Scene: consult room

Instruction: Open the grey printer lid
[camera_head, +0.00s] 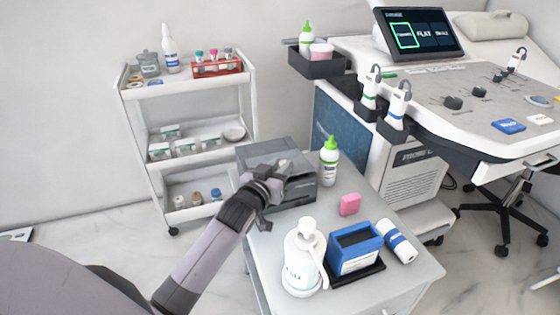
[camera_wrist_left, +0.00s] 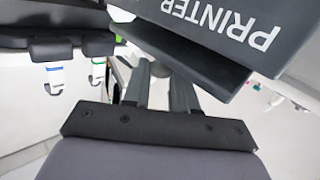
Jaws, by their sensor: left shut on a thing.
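The grey printer (camera_head: 300,192) sits on the white side table, at the table's far left corner. Its dark grey lid (camera_head: 262,150) is on top, partly hidden by my left gripper (camera_head: 277,178). In the left wrist view the lid (camera_wrist_left: 225,30) fills the upper right, with white PRINTER lettering upside down. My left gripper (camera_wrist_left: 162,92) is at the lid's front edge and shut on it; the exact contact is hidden. My right gripper is not in view.
The table (camera_head: 400,262) also holds a green-capped bottle (camera_head: 328,165), pink block (camera_head: 349,204), white pump bottle (camera_head: 302,262), blue box (camera_head: 353,252) and rolled item (camera_head: 396,241). A white trolley (camera_head: 148,160) stands behind left, an ultrasound machine (camera_head: 415,170) right.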

